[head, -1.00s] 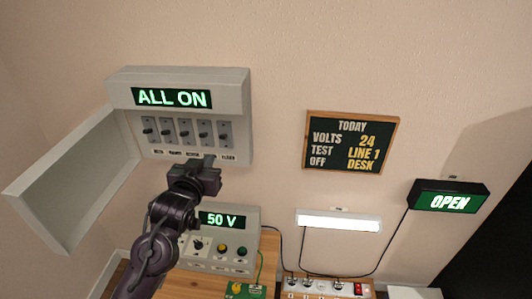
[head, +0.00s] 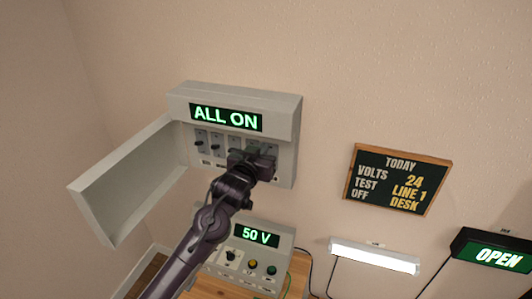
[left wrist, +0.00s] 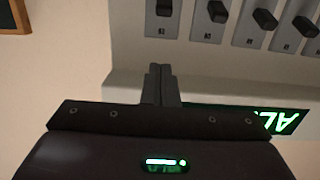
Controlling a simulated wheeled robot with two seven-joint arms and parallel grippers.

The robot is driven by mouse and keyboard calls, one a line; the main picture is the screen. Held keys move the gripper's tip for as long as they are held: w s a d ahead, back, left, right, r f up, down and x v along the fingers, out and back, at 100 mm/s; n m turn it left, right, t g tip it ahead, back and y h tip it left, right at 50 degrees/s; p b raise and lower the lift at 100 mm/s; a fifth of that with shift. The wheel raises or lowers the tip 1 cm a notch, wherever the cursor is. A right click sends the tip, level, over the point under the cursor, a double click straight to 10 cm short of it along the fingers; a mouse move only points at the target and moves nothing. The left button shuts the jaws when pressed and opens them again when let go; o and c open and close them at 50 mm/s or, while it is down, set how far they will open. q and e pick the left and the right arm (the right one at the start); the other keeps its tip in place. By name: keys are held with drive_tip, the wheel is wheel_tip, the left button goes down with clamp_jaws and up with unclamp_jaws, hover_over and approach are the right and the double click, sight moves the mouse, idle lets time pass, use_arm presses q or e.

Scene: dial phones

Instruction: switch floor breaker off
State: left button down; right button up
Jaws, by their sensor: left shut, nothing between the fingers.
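The breaker box (head: 287,120) is on the wall with its door (head: 125,185) open to the left, and its green display reads ALL ON. A row of dark-levered switches (head: 200,143) runs below the display. My left gripper (head: 253,160) is at the row's right end and hides part of the switches and labels there. In the left wrist view, where the display lettering is upside down, its shut, empty fingers (left wrist: 161,72) are in line with the end switch (left wrist: 163,10), in the floor breaker's place. I cannot tell whether they touch the panel. My right gripper is not in view.
A unit (head: 285,243) reading 50 V stands on the wooden table below the box. A chalkboard (head: 398,188), a lit lamp (head: 375,256) and an OPEN sign (head: 497,255) are on the wall to the right. The wall above the box is bare.

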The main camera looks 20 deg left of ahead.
sight(271, 147)
use_arm(q)
drive_tip(key=w+p, duration=0.1)
drive_tip(key=w, duration=0.4)
drive_tip(key=shift+d+f, duration=0.1)
drive_tip(key=s+f, duration=0.1)
drive_tip(key=f+p, duration=0.1)
drive_tip(key=f, duration=0.1)
drive_tip(key=shift+s+f, duration=0.1)
drive_tip(key=shift+s, duration=0.3)
drive_tip(key=shift+s+f+p, duration=0.1)
drive_tip(key=shift+f+p, duration=0.2)
drive_tip(key=shift+f, duration=0.1)
